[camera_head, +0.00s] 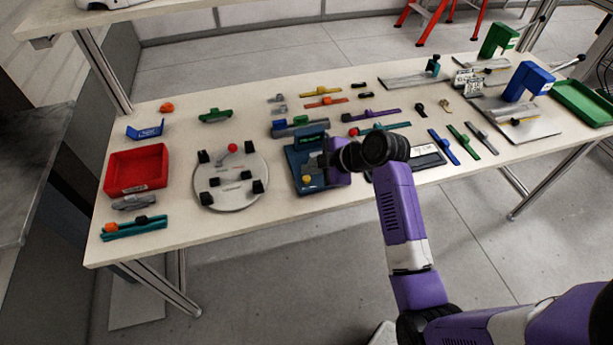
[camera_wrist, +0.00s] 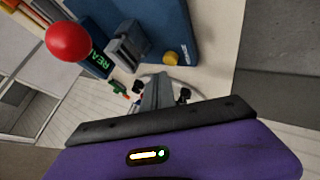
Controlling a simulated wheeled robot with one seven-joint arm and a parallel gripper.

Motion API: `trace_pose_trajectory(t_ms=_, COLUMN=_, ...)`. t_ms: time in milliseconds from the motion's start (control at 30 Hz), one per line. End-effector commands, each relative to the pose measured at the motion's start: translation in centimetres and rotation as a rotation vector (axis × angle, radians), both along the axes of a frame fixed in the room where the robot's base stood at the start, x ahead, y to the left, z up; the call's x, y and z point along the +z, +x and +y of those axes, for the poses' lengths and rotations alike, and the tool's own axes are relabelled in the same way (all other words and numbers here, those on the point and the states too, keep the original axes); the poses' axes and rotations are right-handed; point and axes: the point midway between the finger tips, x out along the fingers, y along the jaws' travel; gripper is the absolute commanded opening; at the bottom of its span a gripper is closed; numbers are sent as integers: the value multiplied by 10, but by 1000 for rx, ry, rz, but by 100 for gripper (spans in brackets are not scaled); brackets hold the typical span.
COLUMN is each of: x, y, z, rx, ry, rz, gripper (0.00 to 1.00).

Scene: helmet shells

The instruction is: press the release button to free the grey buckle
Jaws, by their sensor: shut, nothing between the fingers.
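The blue fixture (camera_head: 296,182) stands near the table's front edge, with a lit green display (camera_head: 311,139) at its back. A yellow round button (camera_head: 306,180) is on its front part; it also shows in the wrist view (camera_wrist: 170,58). The grey buckle (camera_wrist: 127,45) sits in the fixture, between display and yellow button. In the head view I cannot tell it from my fingers. My gripper (camera_wrist: 158,92) is shut and empty, its grey fingers pointing toward the fixture, close to the yellow button. I cannot tell whether they touch anything.
Left of the fixture is a round plate (camera_head: 231,193) with black blocks and a red knob. A red bin (camera_head: 136,169) stands farther left. Several coloured straps lie behind and right. Another red ball (camera_wrist: 68,42) shows in the wrist view. The table's front edge is close.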

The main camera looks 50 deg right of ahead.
Motion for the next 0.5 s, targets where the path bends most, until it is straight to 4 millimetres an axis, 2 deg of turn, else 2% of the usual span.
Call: trace_pose_trajectory(t_ms=500, x=48, y=0, z=0, rx=0, ry=-2, rz=-2, gripper=0)
